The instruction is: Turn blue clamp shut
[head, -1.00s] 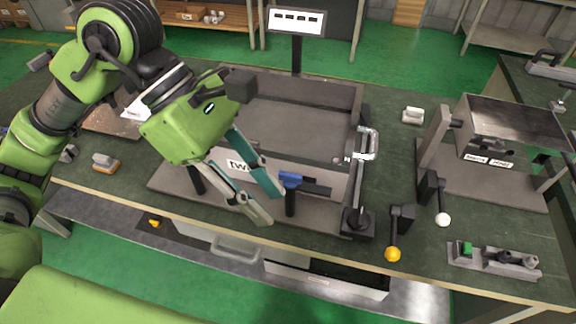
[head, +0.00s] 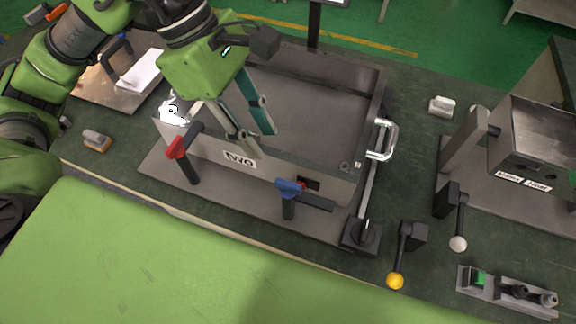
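The blue clamp (head: 289,187) sits on a short dark post at the front of the metal box labelled "two" (head: 240,160). Its dark bar (head: 318,201) points to the right along the box front, beside a small dark opening. A red clamp (head: 177,147) stands on another post at the box's front left. My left gripper (head: 259,146) is over the front wall and inside of the box, up and left of the blue clamp and apart from it. Its two teal-and-grey fingers are spread with nothing between them. My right gripper is not in view.
A silver handle (head: 383,140) is on the box's right side. Levers with a yellow knob (head: 395,281) and a white knob (head: 458,243) stand to the right. A green-button panel (head: 480,279) is at front right. A brush-like block (head: 97,140) lies left.

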